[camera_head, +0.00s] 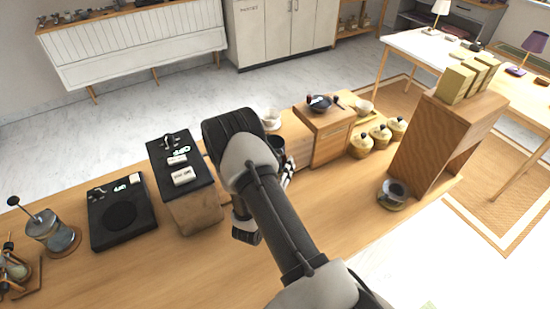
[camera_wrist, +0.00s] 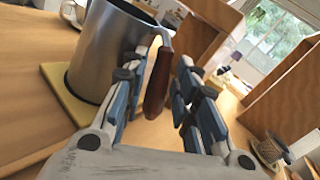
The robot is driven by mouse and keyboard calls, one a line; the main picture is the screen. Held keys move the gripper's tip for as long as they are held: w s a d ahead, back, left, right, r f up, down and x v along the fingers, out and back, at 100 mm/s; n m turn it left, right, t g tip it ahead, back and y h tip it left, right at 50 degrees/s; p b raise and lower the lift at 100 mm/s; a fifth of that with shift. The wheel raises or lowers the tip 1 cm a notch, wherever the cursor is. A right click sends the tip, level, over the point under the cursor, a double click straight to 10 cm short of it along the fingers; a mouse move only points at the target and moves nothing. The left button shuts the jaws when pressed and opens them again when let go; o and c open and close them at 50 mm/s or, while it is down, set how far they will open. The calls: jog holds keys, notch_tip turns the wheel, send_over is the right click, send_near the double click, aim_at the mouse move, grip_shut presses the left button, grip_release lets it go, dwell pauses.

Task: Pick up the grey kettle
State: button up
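The grey kettle (camera_wrist: 112,55) is a brushed-metal vessel with a brown wooden handle (camera_wrist: 157,88). In the wrist view it stands upright at upper left on a yellowish board (camera_wrist: 62,103). My gripper (camera_wrist: 169,57) is open, with its blue-and-black fingers on either side of the handle. A gap shows on the right side of the handle; whether the left finger touches it I cannot tell. In the head view my arm covers most of this spot. Only a dark rim, seemingly the kettle's (camera_head: 278,143), and part of my gripper (camera_head: 288,174) show beside the wrist.
A wooden box stand (camera_head: 325,133) with a dark bowl is just behind. Several yellow lidded jars (camera_head: 380,137) and a tall wooden shelf (camera_head: 445,140) stand to the right. A black-topped box (camera_head: 181,165) and black scale (camera_head: 121,212) stand left. The front counter (camera_head: 190,270) is clear.

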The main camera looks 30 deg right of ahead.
grip_shut()
dwell(0.6)
